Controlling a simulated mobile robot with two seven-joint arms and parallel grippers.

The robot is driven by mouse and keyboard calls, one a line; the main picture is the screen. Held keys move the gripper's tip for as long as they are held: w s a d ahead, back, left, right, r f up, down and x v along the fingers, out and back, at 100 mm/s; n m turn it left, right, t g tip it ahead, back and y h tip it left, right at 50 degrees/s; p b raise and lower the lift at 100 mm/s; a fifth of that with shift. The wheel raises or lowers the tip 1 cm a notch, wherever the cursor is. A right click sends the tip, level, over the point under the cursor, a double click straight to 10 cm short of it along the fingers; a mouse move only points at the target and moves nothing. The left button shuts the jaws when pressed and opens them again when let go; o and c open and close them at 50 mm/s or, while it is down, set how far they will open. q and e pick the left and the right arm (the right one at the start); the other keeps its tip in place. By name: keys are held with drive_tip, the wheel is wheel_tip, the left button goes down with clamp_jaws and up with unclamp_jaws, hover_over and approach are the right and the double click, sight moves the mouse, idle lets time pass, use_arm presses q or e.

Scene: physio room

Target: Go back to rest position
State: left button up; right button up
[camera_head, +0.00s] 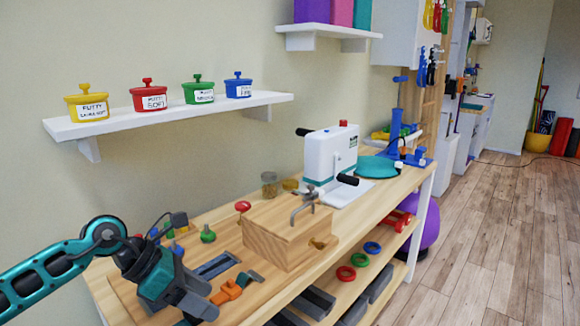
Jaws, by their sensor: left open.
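My left arm (50,268) comes in from the left, and its teal and grey gripper (196,302) hangs low over the near left end of the wooden bench (350,222). The gripper is open and I see nothing held in it. It is close to an orange piece (228,291) on the wooden board, but I cannot tell whether they touch. The arm and gripper hide part of the board behind them. My right gripper is not in view.
A wooden box (285,240) with a metal clamp and a white machine (330,155) stand on the bench. A wall shelf (170,115) holds several putty pots. Coloured rings (346,273) lie on the lower shelf. The wooden floor (500,230) at right is clear.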

use_arm(q)
drive_tip(key=s+d+r+n+t+h, duration=0.2)
drive_tip(key=d+r+n+t+h, duration=0.6)
drive_tip(key=d+r+n+t, duration=0.35)
drive_tip(key=s+a+f+n+y, duration=0.1)
drive_tip(key=a+f+n+y, duration=0.3)
drive_tip(key=n, duration=0.5)
drive_tip(key=s+a+f+n+y, duration=0.2)
drive_tip(key=a+f+n+y, duration=0.3)
drive_tip(key=n+y, duration=0.2)
drive_tip(key=s+a+f+n+y, duration=0.1)
drive_tip(key=a+f+n+y, duration=0.3)
drive_tip(key=n, duration=0.8)
drive_tip(key=shift+s+a+f+t+y, duration=0.1)
drive_tip(key=shift+t+y, duration=0.1)
drive_tip(key=shift+y, duration=0.3)
drive_tip(key=shift+s+a+f+t+y, duration=0.1)
drive_tip(key=shift+t+y, duration=0.05)
drive_tip(key=shift+y, duration=0.35)
drive_tip(key=s+f+n+g+h, duration=0.1)
drive_tip(key=s+f+n+g, duration=0.2)
drive_tip(key=s+f+g, duration=0.5)
drive_tip(key=s+f+n+g, duration=0.3)
drive_tip(key=s, duration=0.9)
drive_tip(key=w+d+f+t+h+p, duration=0.1)
drive_tip(key=w+d+f+t+p, duration=0.1)
drive_tip(key=w+f+t, duration=0.3)
drive_tip(key=shift+w+d+f+t+h+p, duration=0.3)
drive_tip(key=shift+w+t+p, duration=0.6)
drive_tip(key=shift+w+t, duration=0.45)
